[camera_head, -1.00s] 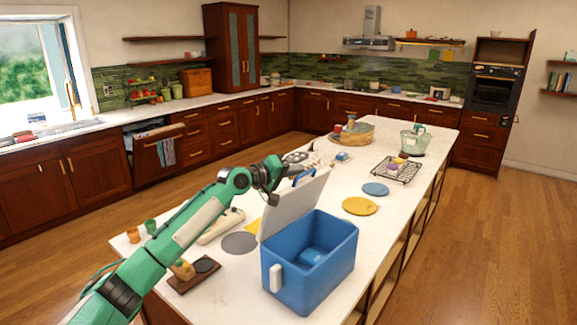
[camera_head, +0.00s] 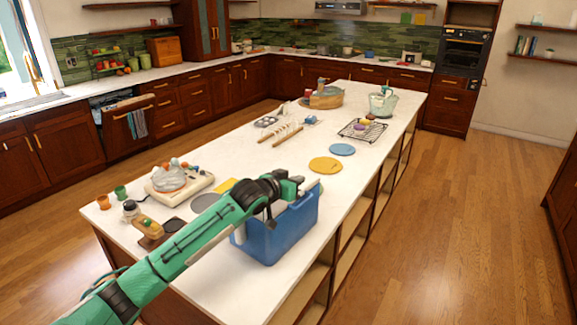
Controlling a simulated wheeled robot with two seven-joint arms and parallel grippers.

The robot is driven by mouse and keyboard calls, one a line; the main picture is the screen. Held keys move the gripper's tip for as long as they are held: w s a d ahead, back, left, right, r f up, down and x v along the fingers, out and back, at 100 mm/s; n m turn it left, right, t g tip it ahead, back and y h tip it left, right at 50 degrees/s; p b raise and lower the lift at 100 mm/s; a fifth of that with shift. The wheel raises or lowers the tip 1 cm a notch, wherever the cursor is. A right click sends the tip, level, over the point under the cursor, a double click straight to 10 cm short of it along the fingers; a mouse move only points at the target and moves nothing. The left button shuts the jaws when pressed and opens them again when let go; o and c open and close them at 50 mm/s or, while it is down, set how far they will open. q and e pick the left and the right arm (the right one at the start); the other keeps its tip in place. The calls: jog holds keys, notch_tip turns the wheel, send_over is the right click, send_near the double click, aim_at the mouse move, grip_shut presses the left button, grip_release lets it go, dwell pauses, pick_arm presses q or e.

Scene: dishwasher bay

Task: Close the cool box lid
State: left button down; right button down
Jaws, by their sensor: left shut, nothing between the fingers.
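The blue cool box (camera_head: 283,238) stands on the white island counter near its front right edge. Its raised lid no longer shows above the box. Its top is largely hidden behind my arm, so I cannot tell whether the lid is fully down. My left gripper (camera_head: 299,186) is over the far part of the box's top. It is shut with nothing seen in it, and I cannot tell whether it touches the lid. My right gripper is not in view.
Left of the box on the island (camera_head: 225,165) are a cream appliance (camera_head: 178,183) and two small cups. Behind it lie a yellow disc (camera_head: 325,165), a blue disc (camera_head: 342,149) and a wire rack (camera_head: 362,131). The floor right of the island is clear.

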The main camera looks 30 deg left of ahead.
aim_at(301, 205)
pick_arm(q)
jog(key=shift+m+y, duration=0.4)
jog(key=shift+m, duration=0.4)
jog(key=f, duration=0.1)
jog(key=d+f+b, duration=0.1)
jog(key=f, duration=0.3)
jog(key=shift+s+d, duration=0.15)
jog(key=shift+d, duration=0.2)
jog(key=shift+d+f+b, duration=0.15)
jog(key=shift+f+b, duration=0.25)
jog(key=shift+f, duration=0.5)
jog(key=shift+f, duration=0.1)
